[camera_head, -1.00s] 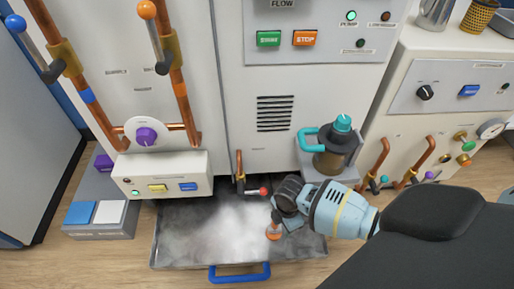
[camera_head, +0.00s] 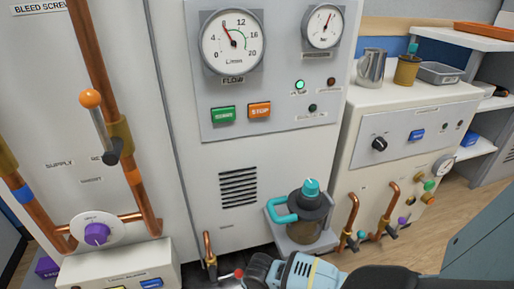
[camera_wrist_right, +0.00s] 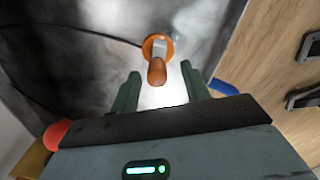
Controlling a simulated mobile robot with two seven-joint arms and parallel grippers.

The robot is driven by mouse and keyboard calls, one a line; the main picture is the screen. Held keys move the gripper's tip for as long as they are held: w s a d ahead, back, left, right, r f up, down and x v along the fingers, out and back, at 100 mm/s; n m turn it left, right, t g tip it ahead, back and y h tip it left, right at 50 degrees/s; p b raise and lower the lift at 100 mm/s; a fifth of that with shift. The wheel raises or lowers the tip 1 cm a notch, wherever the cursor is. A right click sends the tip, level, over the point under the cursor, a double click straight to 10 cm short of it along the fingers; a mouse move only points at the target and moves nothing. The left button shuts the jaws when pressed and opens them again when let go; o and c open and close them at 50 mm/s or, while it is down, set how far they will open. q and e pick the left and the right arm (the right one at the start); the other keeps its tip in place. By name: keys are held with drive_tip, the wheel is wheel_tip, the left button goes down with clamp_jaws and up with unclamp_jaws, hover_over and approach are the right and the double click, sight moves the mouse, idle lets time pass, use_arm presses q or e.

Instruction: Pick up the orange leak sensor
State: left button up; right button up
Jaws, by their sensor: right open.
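The orange leak sensor (camera_wrist_right: 157,70) shows in the right wrist view, with a round orange base, a pale middle and an orange top. A dark cable runs from it to the left. It sits on the wet grey metal tray (camera_wrist_right: 75,65). My right gripper (camera_wrist_right: 162,84) is open, its two green fingers on either side of the sensor's near end. I cannot tell whether they touch it. In the head view my right wrist (camera_head: 300,272) shows at the bottom edge; its fingertips and the sensor are out of frame. My left gripper is not in view.
More copper pipes (camera_head: 352,218) are further right.

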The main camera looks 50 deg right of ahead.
drive_tip(key=f+b, duration=0.2)
drive_tip(key=f, duration=0.1)
drive_tip(key=f+b, duration=0.1)
drive_tip(key=shift+w+f, duration=0.25)
drive_tip(key=shift+f, duration=0.1)
drive_tip(key=shift+r, duration=0.1)
drive_tip(key=c, duration=0.7)
clamp_jaws()
